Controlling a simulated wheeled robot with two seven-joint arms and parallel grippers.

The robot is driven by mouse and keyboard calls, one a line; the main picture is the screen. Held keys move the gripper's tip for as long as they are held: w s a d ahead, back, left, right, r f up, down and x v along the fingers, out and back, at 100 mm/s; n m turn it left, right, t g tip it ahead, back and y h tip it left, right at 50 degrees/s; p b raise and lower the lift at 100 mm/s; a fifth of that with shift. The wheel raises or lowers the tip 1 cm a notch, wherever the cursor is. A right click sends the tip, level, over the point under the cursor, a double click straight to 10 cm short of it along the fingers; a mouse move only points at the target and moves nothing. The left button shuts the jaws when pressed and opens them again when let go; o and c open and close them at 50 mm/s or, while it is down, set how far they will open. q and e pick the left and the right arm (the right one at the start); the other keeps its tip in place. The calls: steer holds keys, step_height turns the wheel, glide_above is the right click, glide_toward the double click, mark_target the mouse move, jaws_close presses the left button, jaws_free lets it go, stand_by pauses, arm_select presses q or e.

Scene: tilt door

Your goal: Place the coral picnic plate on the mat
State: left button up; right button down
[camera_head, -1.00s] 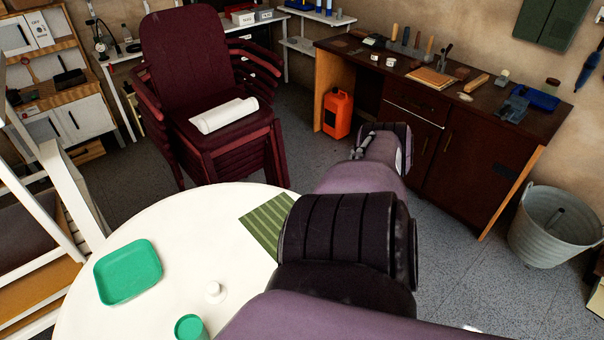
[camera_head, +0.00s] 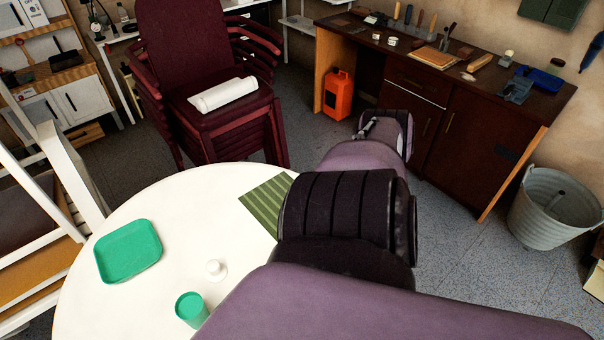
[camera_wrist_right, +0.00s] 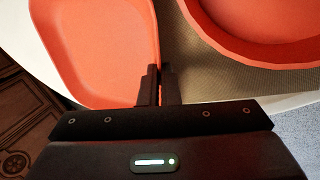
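In the right wrist view a coral plate with rounded corners (camera_wrist_right: 105,45) fills the upper left. My right gripper (camera_wrist_right: 163,80) is at its right rim, with the two fingers close together and the rim between them. To the right a round coral dish (camera_wrist_right: 265,30) rests on an olive-brown mat (camera_wrist_right: 225,72). In the head view a green striped mat (camera_head: 262,205) lies on the round white table (camera_head: 185,215), partly hidden by my right arm. I cannot tell whether both views show one mat. The arm hides the coral things from the head view. My left gripper is not in view.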

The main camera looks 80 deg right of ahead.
steer(key=shift+f, duration=0.25)
stand_by(0.3)
steer(key=c, duration=1.6)
jaws_free()
steer(key=v, duration=0.7)
steer(key=shift+s+d+r+p, duration=0.1)
steer(key=shift+s+r+p, duration=0.1)
steer(key=shift+r+p, duration=0.2)
